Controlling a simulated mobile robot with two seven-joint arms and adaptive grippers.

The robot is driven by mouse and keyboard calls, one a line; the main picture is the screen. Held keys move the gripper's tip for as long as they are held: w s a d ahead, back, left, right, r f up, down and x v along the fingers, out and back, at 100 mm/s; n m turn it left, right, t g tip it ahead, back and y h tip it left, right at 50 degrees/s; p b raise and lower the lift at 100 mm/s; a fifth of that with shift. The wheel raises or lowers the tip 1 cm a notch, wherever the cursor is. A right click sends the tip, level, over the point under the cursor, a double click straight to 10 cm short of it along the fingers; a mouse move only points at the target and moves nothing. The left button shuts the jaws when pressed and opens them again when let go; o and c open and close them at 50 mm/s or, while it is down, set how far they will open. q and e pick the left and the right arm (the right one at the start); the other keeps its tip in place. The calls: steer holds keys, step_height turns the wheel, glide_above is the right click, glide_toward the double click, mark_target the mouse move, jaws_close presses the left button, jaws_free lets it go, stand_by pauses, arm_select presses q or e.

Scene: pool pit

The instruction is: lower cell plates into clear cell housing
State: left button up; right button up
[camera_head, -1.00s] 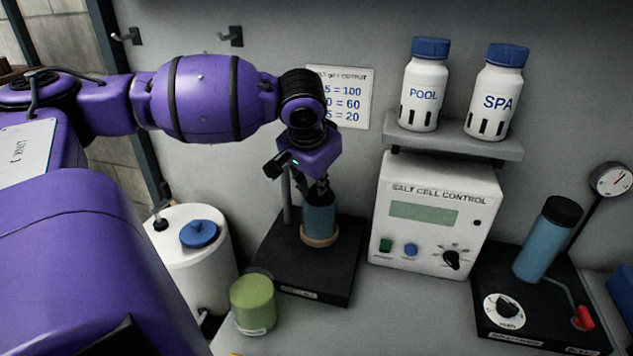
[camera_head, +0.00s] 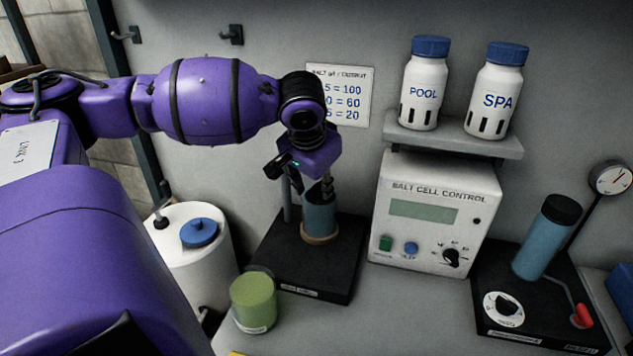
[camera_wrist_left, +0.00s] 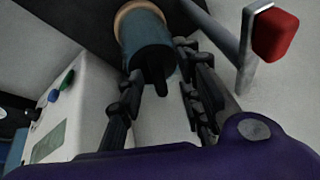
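The cell housing (camera_head: 320,217) is a blue-tinted cylinder standing upright in a tan ring on a black stand base. My left gripper (camera_head: 325,190) is just above its mouth, pointing down. In the left wrist view, the housing (camera_wrist_left: 147,42) shows with a dark piece (camera_wrist_left: 156,78), seemingly the cell plates, at its mouth. The fingers of my left gripper (camera_wrist_left: 160,85) are spread, one on each side of that dark piece, with gaps visible. How deep the plates sit inside cannot be told. My right gripper is not in view.
The stand's post (camera_head: 287,198) rises close beside the gripper; a red-ended arm (camera_wrist_left: 274,34) shows near it. The salt cell control box (camera_head: 432,245) is right of the stand. A green jar (camera_head: 253,305) and white tank (camera_head: 205,260) are left. A shelf (camera_head: 455,143) holds two bottles.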

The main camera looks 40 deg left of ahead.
arm_select(q)
steer(key=shift+r, duration=0.1)
steer(key=v, duration=1.1)
steer(key=shift+s+r, duration=0.2)
steer(key=shift+r, duration=0.15)
steer(key=shift+d, duration=0.15)
